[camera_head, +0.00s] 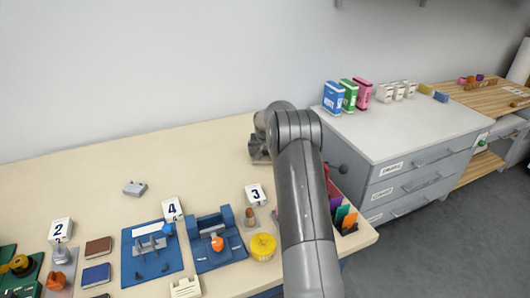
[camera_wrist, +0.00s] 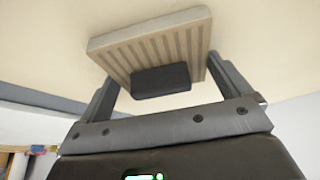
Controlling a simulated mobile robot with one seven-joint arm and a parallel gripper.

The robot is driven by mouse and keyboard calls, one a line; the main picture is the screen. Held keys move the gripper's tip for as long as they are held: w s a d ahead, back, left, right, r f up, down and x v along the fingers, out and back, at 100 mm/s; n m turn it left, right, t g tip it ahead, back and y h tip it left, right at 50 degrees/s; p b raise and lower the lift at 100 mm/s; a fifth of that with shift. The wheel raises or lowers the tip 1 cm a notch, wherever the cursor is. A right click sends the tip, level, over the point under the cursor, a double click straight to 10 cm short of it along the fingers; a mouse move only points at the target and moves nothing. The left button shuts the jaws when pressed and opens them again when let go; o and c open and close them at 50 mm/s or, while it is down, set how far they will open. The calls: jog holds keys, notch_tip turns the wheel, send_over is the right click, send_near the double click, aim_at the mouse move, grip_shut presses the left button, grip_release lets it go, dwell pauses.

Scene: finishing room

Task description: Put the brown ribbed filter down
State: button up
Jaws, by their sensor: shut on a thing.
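The brown ribbed filter (camera_wrist: 140,55) is a flat, light-brown slab with parallel ribs and a plain rim in the wrist view. A dark block (camera_wrist: 160,80) sits against its near face. My gripper (camera_wrist: 163,69) has one finger on each side of it and is shut on the filter. In the head view my gripper (camera_head: 260,150) is at the back right of the cream table (camera_head: 90,180), mostly hidden by my arm. I cannot make out the filter there, nor tell whether it touches the table.
Blue fixtures (camera_head: 152,265), number cards, a yellow round container (camera_head: 262,247) and small blocks crowd the table's front. A box of coloured items (camera_head: 343,215) stands right of my arm. A grey drawer cabinet (camera_head: 405,140) adjoins on the right. The table's back left is mostly clear.

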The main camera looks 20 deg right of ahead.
jog(key=o, duration=0.6)
jog(key=shift+f, duration=0.1)
jog(key=shift+o, duration=0.2)
jog(key=v, duration=1.2)
jog(key=s+a+r+n, duration=0.1)
jog(key=s+a+r, duration=0.5)
jog(key=s+r, duration=0.3)
jog(key=s+a+r+n, duration=0.1)
jog(key=s+a+r, duration=0.55)
jog(key=s, duration=0.45)
jog(key=s+a+f+n+y, duration=0.1)
jog(key=s+a, duration=0.2)
jog(key=s, duration=1.1)
jog(key=s+a+f+n+t, duration=0.1)
jog(key=s+a, duration=0.3)
jog(key=s, duration=0.9)
jog(key=shift+s+a+n+y, duration=0.3)
jog(key=shift+s+a+y, duration=0.05)
jog(key=shift+y, duration=0.05)
